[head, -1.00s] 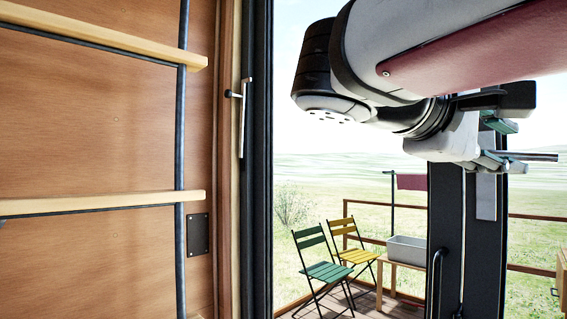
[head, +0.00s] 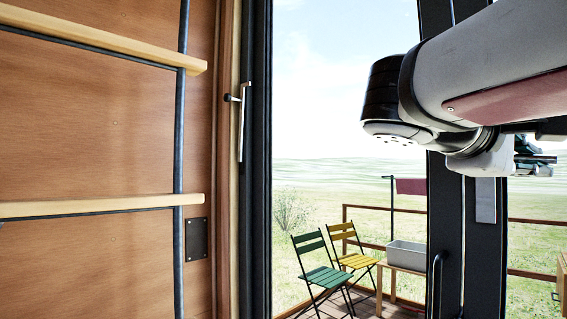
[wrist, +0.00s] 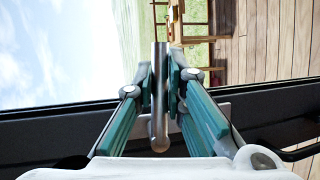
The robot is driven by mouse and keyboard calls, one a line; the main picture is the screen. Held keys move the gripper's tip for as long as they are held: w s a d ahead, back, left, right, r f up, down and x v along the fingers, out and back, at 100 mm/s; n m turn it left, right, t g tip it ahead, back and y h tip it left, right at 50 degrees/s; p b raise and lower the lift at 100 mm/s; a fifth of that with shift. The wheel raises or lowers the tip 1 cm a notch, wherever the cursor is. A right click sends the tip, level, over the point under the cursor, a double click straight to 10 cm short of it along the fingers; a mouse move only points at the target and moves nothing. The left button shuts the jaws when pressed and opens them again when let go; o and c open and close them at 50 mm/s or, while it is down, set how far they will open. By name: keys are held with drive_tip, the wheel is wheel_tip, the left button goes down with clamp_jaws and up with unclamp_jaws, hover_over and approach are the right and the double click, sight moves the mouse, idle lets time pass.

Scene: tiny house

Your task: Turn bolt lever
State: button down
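The bolt lever (wrist: 159,90) is a grey metal bar with a rounded end, in the middle of the wrist view. My gripper (wrist: 160,78) has its two teal-padded fingers drawn close on either side of the bar, and appears shut on it. In the head view my gripper (head: 534,160) is at the right, beside the dark door frame. There its fingers are small and partly hidden by my wrist, so the lever is not clear. A pale plate (head: 486,200) is on the dark frame just below.
A second upright handle (head: 240,120) is on the left door frame. A wooden shelf rack (head: 100,207) stands at far left. Outside are a green chair (head: 325,275), a yellow chair (head: 352,258) and a grey tub (head: 407,254). A dark pull handle (head: 435,285) is low on the frame.

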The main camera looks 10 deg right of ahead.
drive_tip(key=shift+f, duration=0.1)
idle(0.3)
drive_tip(key=f+m+t+y+b, duration=0.1)
drive_tip(key=m+b, duration=0.1)
drive_tip(key=w+f+m+y+b, duration=0.1)
drive_tip(key=m+b, duration=0.1)
drive_tip(key=b, duration=0.1)
drive_tip(key=a+f+m+t+y+b, duration=0.1)
drive_tip(key=m+b, duration=0.1)
drive_tip(key=shift+w+f+t+y, duration=0.3)
drive_tip(key=shift+f+y, duration=0.05)
drive_tip(key=shift+y, duration=0.05)
drive_tip(key=m+t+b, duration=0.1)
drive_tip(key=b, duration=0.1)
drive_tip(key=w+a+f+m+t+y+b, duration=0.1)
drive_tip(key=m+b, duration=0.1)
drive_tip(key=shift+w+a, duration=0.1)
drive_tip(key=shift+w, duration=0.05)
drive_tip(key=shift+w+a+m+t+y+b, duration=0.55)
drive_tip(key=shift+w+m+t+y+b, duration=0.2)
drive_tip(key=shift+m+b, duration=0.55)
drive_tip(key=shift+r, duration=0.1)
drive_tip(key=c, duration=1.6)
unclamp_jaws()
drive_tip(key=shift+c, duration=0.2)
drive_tip(key=shift+s, duration=0.1)
